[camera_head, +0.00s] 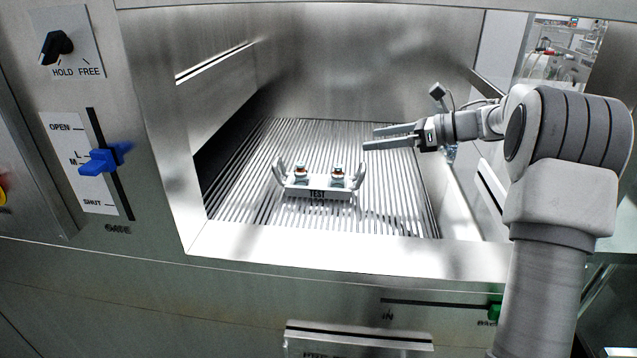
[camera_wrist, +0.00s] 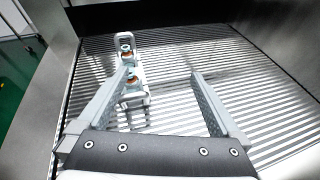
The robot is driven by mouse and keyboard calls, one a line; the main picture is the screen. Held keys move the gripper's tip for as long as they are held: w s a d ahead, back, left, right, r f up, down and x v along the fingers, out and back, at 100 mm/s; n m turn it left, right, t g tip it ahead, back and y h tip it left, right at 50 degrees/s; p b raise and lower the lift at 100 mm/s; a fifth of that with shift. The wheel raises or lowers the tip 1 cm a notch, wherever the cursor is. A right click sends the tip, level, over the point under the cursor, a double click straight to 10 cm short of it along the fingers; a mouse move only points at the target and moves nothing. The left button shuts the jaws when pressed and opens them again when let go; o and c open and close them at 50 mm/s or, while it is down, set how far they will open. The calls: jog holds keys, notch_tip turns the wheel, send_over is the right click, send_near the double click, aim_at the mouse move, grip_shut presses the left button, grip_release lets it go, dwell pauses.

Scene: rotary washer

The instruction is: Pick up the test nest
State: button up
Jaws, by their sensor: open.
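The test nest (camera_head: 318,190) is a small white carrier with a raised handle at each end and a front label reading TEST. It holds two small vials with orange-brown bands. It stands upright on the ribbed floor of the steel chamber. My gripper (camera_head: 368,138) is open and empty, above the floor to the right of the nest and farther back, its fingers pointing left. In the wrist view the nest (camera_wrist: 138,96) shows near the left finger, which partly covers it. The space between my gripper's fingers (camera_wrist: 160,75) shows only bare ribbed floor and part of the nest.
The ribbed floor (camera_head: 250,205) is clear around the nest. Steel walls close the chamber at left and back, and a front sill (camera_head: 330,252) borders it. A blue gate lever (camera_head: 100,161) and a black knob (camera_head: 57,46) sit on the left panel.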

aim_at(343, 183)
jog(key=s+f+n+g, duration=0.1)
jog(key=s+d+f+n+g, duration=0.1)
jog(key=f, duration=0.1)
jog(key=s+d+f+n+g, duration=0.1)
jog(key=f, duration=0.1)
jog(key=shift+s+y, duration=0.15)
jog(key=shift+y, duration=0.15)
jog(key=shift+s+f+n+g, duration=0.2)
jog(key=shift+f+n+g, duration=0.15)
jog(key=shift+n+g, duration=0.05)
jog(key=b+x, duration=0.3)
jog(key=x, duration=0.8)
jog(key=shift+a+f, duration=0.25)
jog(key=shift+a, duration=0.05)
jog(key=shift+d+r, duration=0.1)
jog(key=c, duration=1.4)
